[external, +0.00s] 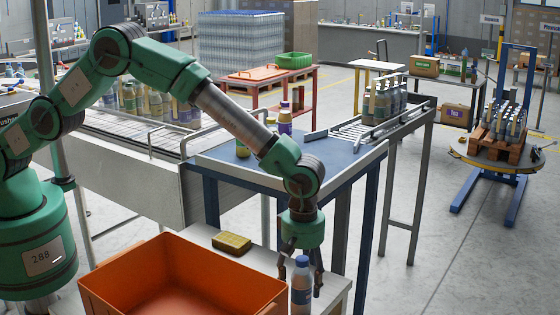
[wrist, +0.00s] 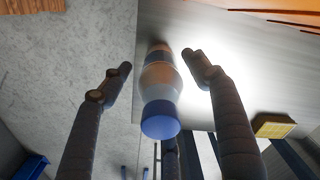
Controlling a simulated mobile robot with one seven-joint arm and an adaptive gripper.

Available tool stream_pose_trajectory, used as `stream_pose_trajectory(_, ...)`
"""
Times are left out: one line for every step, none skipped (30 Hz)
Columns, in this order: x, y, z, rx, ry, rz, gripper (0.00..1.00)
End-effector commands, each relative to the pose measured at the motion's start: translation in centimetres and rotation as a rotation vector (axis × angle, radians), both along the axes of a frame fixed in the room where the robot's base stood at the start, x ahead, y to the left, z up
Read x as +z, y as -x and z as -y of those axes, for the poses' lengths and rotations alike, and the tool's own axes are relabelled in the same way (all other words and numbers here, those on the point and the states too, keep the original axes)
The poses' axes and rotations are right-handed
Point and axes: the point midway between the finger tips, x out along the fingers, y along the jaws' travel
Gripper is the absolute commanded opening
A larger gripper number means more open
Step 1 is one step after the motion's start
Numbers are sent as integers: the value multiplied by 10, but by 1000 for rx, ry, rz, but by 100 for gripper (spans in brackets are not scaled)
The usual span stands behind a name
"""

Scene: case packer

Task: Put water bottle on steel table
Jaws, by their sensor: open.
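The water bottle (external: 302,287) is clear with a blue cap and a dark label. It stands upright beside the orange crate in the external view; its base is cut off. In the wrist view the bottle (wrist: 160,85) has its blue cap toward the camera and lies between my fingers. My gripper (external: 300,282) points down at the bottle, open, with a finger on each side. The wrist view shows gaps between the bottle and both fingertips of my gripper (wrist: 157,62). A pale, metal-looking table (external: 340,283) is below; I cannot tell if it is the steel table.
The orange crate (external: 270,290) stands close left of the bottle. A yellow block (external: 231,243) lies on the pale table behind the crate. A blue-topped conveyor table (external: 335,165) with bottles is behind my gripper. Open floor (external: 450,265) lies to the right.

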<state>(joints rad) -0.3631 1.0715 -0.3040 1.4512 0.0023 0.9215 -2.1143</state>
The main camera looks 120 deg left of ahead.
Motion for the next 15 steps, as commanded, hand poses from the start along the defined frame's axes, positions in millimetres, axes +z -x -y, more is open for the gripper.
stream_pose_trajectory(8,-1,0,0,-1,2,61)
stream_pose_trajectory(13,-1,0,0,-1,2,61)
stream_pose_trajectory(19,-1,0,0,-1,2,61)
stream_pose_trajectory(23,0,0,0,-1,2,61)
stream_pose_trajectory(28,0,0,0,0,1,61)
stream_pose_trajectory(35,0,0,0,-1,2,61)
stream_pose_trajectory(40,-1,0,0,-1,2,61)
stream_pose_trajectory(44,0,0,0,-1,2,61)
stream_pose_trajectory(51,0,0,0,-1,2,61)
stream_pose_trajectory(55,0,0,0,0,1,61)
stream_pose_trajectory(60,-1,0,0,-1,2,61)
stream_pose_trajectory(65,0,0,0,-1,2,61)
stream_pose_trajectory(69,0,0,0,0,1,61)
stream_pose_trajectory(72,0,0,0,0,1,61)
stream_pose_trajectory(76,0,0,0,0,0,61)
